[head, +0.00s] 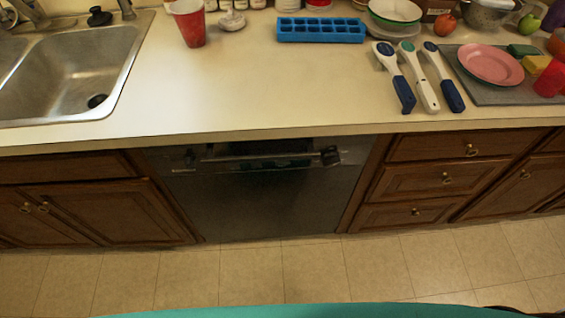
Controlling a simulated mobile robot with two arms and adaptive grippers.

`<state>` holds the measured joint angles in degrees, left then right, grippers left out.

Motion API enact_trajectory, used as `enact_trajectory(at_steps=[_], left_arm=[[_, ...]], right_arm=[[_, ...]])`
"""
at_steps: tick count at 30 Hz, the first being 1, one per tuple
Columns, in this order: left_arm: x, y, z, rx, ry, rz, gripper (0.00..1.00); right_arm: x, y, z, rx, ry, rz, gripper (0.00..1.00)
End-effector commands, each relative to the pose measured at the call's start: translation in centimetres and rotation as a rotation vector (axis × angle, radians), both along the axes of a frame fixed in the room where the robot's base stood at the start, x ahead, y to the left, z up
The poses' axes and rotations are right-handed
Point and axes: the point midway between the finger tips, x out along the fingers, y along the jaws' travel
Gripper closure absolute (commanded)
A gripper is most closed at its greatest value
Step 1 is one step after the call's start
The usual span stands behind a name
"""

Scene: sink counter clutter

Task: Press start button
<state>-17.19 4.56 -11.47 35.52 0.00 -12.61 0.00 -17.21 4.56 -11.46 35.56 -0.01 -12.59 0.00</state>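A dishwasher (270,205) with a dark metallic front is built in under the counter, between wooden cabinets. Its control panel (225,152) runs along the top edge, in the shade of the counter. A dark blocky part (330,156) sits at the panel's right side, and a small mark shows near its left end. I cannot make out which part is a start button. The dishwasher door looks closed. Neither of my grippers is in view.
A sink (120,75) is at the left of the counter (250,90). The tiled floor (310,268) before the dishwasher is clear.

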Motion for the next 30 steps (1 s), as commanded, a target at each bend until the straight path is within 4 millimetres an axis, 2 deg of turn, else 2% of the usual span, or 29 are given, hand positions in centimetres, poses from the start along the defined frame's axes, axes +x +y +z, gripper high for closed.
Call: enact_trajectory(at_steps=[1, 5, 30], left_arm=[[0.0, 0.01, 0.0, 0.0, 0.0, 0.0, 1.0], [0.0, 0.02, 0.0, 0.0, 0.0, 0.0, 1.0], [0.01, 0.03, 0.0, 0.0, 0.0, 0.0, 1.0]], right_arm=[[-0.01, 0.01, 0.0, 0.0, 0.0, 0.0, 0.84], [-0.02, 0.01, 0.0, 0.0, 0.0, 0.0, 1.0], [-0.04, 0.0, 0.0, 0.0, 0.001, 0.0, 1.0]])
